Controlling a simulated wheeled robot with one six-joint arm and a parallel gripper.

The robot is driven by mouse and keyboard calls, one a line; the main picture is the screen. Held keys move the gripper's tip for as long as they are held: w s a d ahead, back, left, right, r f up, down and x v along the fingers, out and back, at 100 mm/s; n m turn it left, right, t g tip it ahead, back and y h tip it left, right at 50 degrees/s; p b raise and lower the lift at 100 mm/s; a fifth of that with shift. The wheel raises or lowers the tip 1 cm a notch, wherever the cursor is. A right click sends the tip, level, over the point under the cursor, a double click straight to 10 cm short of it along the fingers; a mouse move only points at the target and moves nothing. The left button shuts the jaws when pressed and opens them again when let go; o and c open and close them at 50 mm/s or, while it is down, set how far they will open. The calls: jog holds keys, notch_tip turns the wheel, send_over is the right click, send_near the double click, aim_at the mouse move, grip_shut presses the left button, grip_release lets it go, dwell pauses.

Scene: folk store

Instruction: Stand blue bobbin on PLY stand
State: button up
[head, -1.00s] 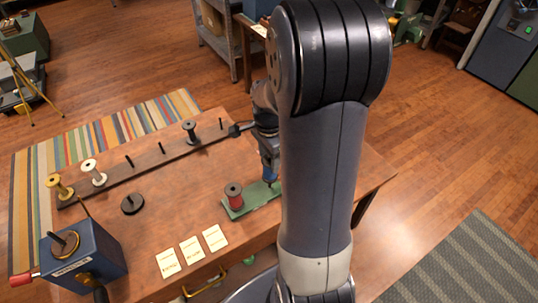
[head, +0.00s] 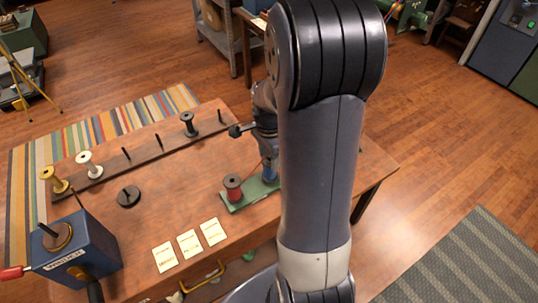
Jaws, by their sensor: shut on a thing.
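The blue bobbin (head: 270,172) is in my gripper (head: 268,157), low over the right part of a green stand. It looks about upright; I cannot tell whether its base touches the stand. My gripper points down and is shut on it, with the fingers partly hidden by my arm. The green stand (head: 238,204), seemingly the PLY stand, lies on the table's right side; no label is readable on it. A red bobbin (head: 233,186) stands on its left part. My arm hides the stand's right end.
A dark peg rail (head: 137,163) crosses the table's back, holding yellow (head: 54,180), white (head: 89,166) and dark (head: 188,124) bobbins. A round black base (head: 128,197), a blue winder box (head: 80,252) and several cards (head: 189,243) sit left and front. The table's middle is clear.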

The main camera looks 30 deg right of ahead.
jog(key=shift+f+b, duration=0.3)
jog(key=shift+f, duration=0.2)
jog(key=o, duration=0.8)
notch_tip(320, 180, up, 11)
jog(key=shift+f, duration=0.1)
dwell(0.4)
